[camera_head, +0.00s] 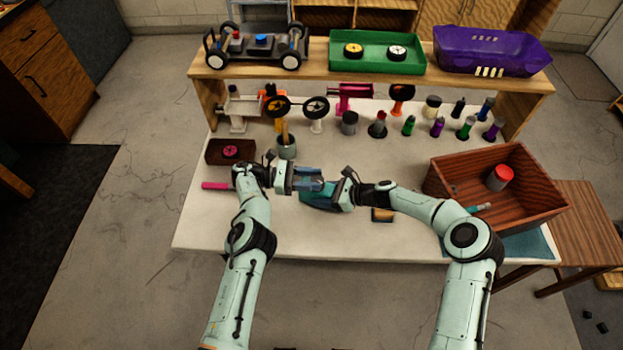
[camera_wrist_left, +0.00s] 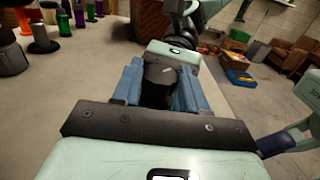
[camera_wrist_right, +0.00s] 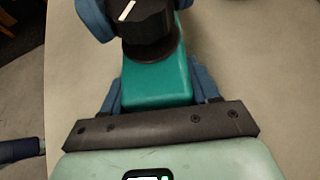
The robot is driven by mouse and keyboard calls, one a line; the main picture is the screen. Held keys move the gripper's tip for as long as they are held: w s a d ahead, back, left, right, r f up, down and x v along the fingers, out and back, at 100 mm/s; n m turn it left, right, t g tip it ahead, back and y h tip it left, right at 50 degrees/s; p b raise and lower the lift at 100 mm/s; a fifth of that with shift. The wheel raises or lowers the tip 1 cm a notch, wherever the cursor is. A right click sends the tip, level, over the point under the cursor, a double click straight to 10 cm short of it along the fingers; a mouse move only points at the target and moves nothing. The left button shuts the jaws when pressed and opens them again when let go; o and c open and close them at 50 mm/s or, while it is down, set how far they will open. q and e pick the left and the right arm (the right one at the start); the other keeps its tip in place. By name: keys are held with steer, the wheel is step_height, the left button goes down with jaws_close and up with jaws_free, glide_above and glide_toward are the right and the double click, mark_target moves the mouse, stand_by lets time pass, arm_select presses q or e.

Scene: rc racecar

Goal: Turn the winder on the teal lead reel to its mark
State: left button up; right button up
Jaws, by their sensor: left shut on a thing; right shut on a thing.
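The teal lead reel (camera_head: 318,198) is held just above or on the middle of the white table; I cannot tell which. My right gripper (camera_wrist_right: 155,90) is shut on its teal body (camera_wrist_right: 158,82), coming from the right in the head view. The winder is a black round knob (camera_wrist_right: 148,22) with a white line, on the reel's far end in the right wrist view. My left gripper (camera_head: 315,180) is shut on the winder, its blue fingers on either side of the knob. In the left wrist view the knob is dark between the fingers (camera_wrist_left: 160,88). No mark on the body is clear.
A brown crate (camera_head: 545,205) stands at the right with a red-topped cylinder (camera_head: 500,178). A pink-handled tool (camera_head: 216,186), a dark box (camera_head: 212,155) and a grey cup (camera_head: 287,152) lie left. Several parts line the back below the wooden shelf (camera_head: 320,76).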

stand_by(0.5)
arm_select(q)
steer(key=o, duration=1.1)
steer(key=a, duration=0.7)
steer(key=shift+w+a, duration=0.1)
steer(key=shift+a, duration=0.15)
